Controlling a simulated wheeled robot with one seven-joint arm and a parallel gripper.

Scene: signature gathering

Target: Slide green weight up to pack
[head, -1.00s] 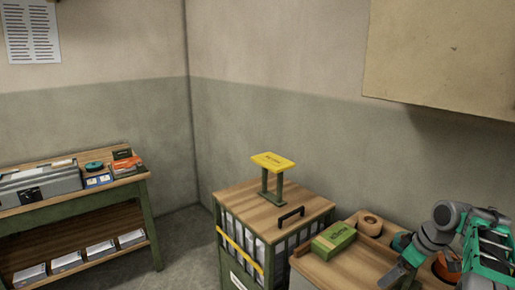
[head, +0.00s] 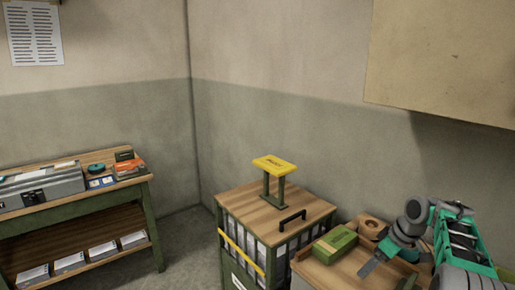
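A green block (head: 335,242) with a lighter green top and dark marking lies on the left part of the wooden counter (head: 325,272). I cannot tell whether it is the green weight or the pack, and no other thing is clearly either one. My gripper (head: 388,272) is low over the counter, to the right of the green block and apart from it. One grey finger slants down to the left; a dark part to its right may be the other finger. Whether it is open or shut is unclear.
A round wooden item (head: 373,228) stands behind my gripper. Left of the counter is a wood-topped cabinet (head: 250,205) with a yellow-topped stand (head: 275,163) and a black handle (head: 292,215). A green-legged table (head: 110,188) with boxes stands far left.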

